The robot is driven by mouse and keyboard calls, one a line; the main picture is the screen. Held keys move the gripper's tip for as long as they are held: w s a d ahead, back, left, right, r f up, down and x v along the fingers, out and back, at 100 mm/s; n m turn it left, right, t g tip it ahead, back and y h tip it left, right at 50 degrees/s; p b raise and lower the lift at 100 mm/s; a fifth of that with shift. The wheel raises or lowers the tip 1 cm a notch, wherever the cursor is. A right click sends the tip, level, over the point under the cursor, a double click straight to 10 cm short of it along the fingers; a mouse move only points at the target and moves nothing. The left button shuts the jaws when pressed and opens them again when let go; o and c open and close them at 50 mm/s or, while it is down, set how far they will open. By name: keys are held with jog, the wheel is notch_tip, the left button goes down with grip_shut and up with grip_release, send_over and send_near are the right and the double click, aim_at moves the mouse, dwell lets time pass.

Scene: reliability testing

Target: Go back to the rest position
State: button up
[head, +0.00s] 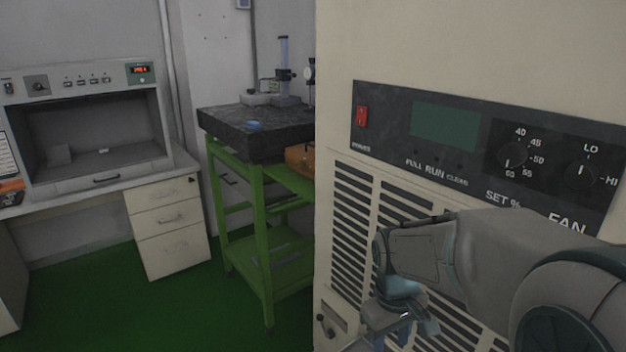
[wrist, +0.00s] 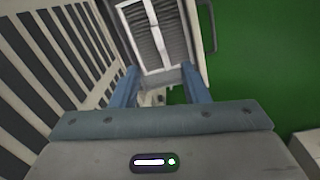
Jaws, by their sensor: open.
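My gripper (wrist: 160,90) is open in the wrist view, its two blue fingers apart with nothing held between them. In the head view my grey arm reaches in from the lower right, in front of the beige machine's vent slats. The gripper (head: 390,338) hangs low there, pointing down, and its fingertips are partly cut off by the bottom edge. Past the fingers in the wrist view is a white-framed unit with a grey ribbed panel (wrist: 148,32).
The beige machine (head: 480,50) with a red switch (head: 362,117), a green display (head: 444,127) and knobs stands close on the right. A green stand (head: 262,235) carries a dark granite slab (head: 250,140). A grey cabinet (head: 80,85) stands left. Green floor (head: 130,310) is open between them.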

jog(key=s+r+m+t+p, duration=0.2)
jog(key=s+r+m+p, duration=0.2)
jog(key=s+r, duration=0.5)
jog(key=shift+s+r+m+t+y+p, duration=0.2)
jog(key=shift+r+m+t+y+p, duration=0.25)
jog(key=shift+p, duration=0.2)
